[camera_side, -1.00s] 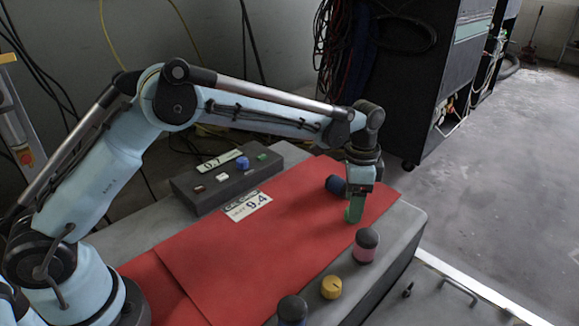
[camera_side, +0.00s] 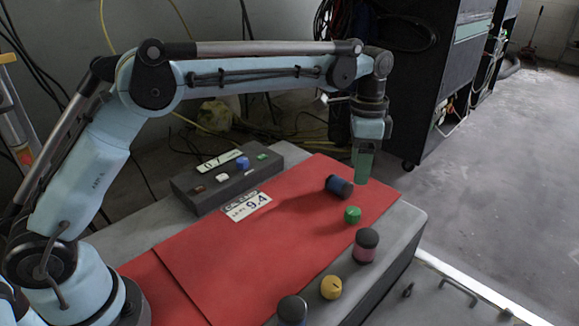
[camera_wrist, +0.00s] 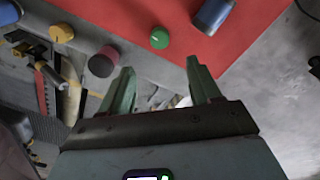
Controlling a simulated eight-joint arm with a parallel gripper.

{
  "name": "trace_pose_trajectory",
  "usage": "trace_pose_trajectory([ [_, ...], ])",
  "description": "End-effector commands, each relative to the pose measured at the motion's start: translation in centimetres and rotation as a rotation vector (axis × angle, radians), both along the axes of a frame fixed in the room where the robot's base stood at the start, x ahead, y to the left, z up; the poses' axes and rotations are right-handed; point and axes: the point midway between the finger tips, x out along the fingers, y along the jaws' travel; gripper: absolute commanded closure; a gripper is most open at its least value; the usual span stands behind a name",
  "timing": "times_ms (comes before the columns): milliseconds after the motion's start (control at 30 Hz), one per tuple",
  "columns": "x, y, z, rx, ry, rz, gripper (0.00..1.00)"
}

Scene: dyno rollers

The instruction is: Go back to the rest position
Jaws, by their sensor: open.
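My gripper (camera_side: 362,166) hangs from my raised arm over the far right part of the red mat, with its green fingers pointing down. In the wrist view its two green fingers (camera_wrist: 160,88) are apart with nothing held between them. A small green knob (camera_side: 352,215) stands on the red mat (camera_side: 215,275) below the gripper, clear of the fingers. It also shows in the wrist view (camera_wrist: 160,39), beyond the fingertips.
A dark blue roller (camera_side: 338,186) lies on the mat near the gripper. A black-and-pink roller (camera_side: 366,246), a yellow knob (camera_side: 331,287) and another dark roller (camera_side: 292,310) line the front edge. A grey control box (camera_side: 225,180) with buttons is behind. The air around the gripper is clear.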

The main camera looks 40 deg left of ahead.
Motion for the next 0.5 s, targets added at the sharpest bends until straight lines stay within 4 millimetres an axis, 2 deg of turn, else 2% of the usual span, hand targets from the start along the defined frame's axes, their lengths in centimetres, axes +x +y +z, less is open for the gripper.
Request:
trace_pose_trajectory([
  [233,-1.4,1.7,2.1,-0.012,-0.058,0.087,0.37],
  [500,-5.5,5.3,5.3,-0.048,-0.189,0.285,0.37],
])
